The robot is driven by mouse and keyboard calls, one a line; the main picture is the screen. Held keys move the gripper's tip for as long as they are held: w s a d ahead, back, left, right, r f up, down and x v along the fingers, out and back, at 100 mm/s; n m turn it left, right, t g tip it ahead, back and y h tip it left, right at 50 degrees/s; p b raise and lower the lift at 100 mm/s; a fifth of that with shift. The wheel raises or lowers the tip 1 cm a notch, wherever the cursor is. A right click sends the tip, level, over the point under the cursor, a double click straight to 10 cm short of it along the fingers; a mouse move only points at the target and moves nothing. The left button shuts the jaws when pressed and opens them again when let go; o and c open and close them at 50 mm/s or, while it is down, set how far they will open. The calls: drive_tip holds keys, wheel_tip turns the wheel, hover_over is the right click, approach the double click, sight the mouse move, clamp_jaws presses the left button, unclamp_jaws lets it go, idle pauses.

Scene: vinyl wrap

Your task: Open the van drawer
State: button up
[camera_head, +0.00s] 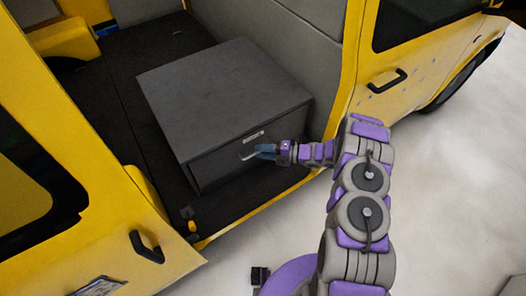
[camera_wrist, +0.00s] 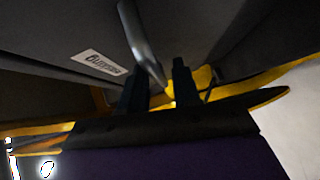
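The van drawer is a dark grey box unit (camera_head: 225,90) on the van floor, its front facing me with a pale label (camera_head: 253,137). The drawer looks closed in the head view. Its metal bar handle (camera_wrist: 141,45) shows in the wrist view, beside the label (camera_wrist: 97,61). My gripper (camera_head: 258,152) is at the drawer front, by the handle. In the wrist view its two dark fingers (camera_wrist: 160,78) are apart, and the handle's near end reaches between them. A gap shows beside the right finger. Contact with the handle cannot be told.
The yellow rear door (camera_head: 95,235) with a black handle stands open at the left. The van's yellow side (camera_head: 400,85) is at the right. A small black and yellow latch (camera_head: 190,222) sits on the sill.

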clamp_jaws()
drive_tip(key=shift+s+d, duration=0.1)
idle(0.3)
